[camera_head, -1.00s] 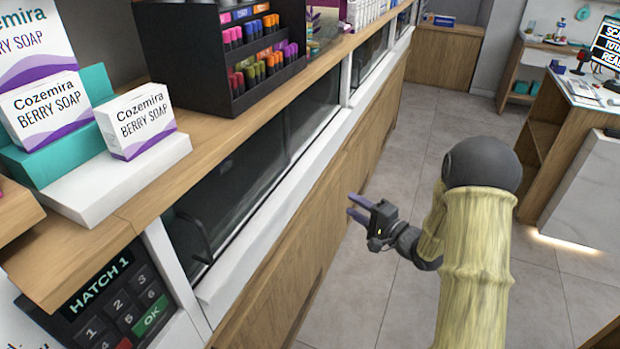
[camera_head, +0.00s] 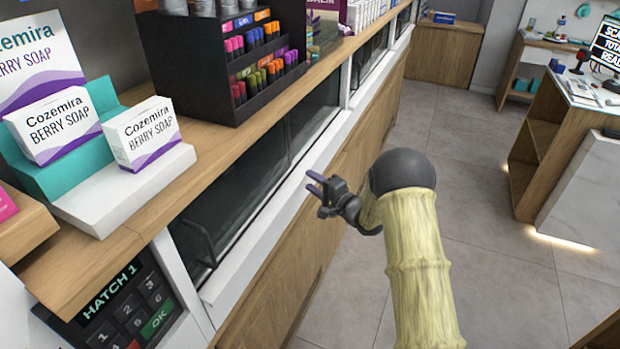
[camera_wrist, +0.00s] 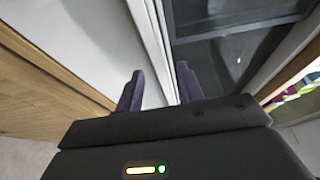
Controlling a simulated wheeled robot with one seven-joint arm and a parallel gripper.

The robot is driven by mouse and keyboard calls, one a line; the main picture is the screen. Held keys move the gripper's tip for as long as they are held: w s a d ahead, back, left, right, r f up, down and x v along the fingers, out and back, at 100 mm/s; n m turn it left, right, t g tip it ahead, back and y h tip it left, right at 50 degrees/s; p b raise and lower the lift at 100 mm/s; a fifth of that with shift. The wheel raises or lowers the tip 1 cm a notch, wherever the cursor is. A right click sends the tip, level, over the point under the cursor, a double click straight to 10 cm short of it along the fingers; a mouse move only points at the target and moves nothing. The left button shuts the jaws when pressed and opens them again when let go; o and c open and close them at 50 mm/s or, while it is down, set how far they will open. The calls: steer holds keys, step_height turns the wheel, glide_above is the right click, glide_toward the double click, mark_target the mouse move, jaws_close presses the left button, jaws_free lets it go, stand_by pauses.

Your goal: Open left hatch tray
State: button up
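The left hatch (camera_head: 240,190) is a dark glass panel in a white frame under the wooden counter, with a dark handle (camera_head: 196,243) at its lower left. The hatch also shows in the wrist view (camera_wrist: 235,55), at the upper right. My gripper (camera_head: 312,183) is in front of the white ledge, right of the hatch and apart from the handle. Its two purple fingers stand apart with nothing between them, as the wrist view (camera_wrist: 158,90) shows.
A keypad marked HATCH 1 (camera_head: 130,308) is at the lower left. The counter (camera_head: 210,143) holds soap boxes (camera_head: 142,133) and a black cosmetics rack (camera_head: 180,70). A white ledge (camera_head: 232,275) runs below the hatch. Tiled floor (camera_head: 450,165) is clear at right.

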steer(key=shift+x, duration=0.85)
jaws_close()
steer(key=shift+s+d, duration=0.1)
steer(key=shift+s, duration=0.05)
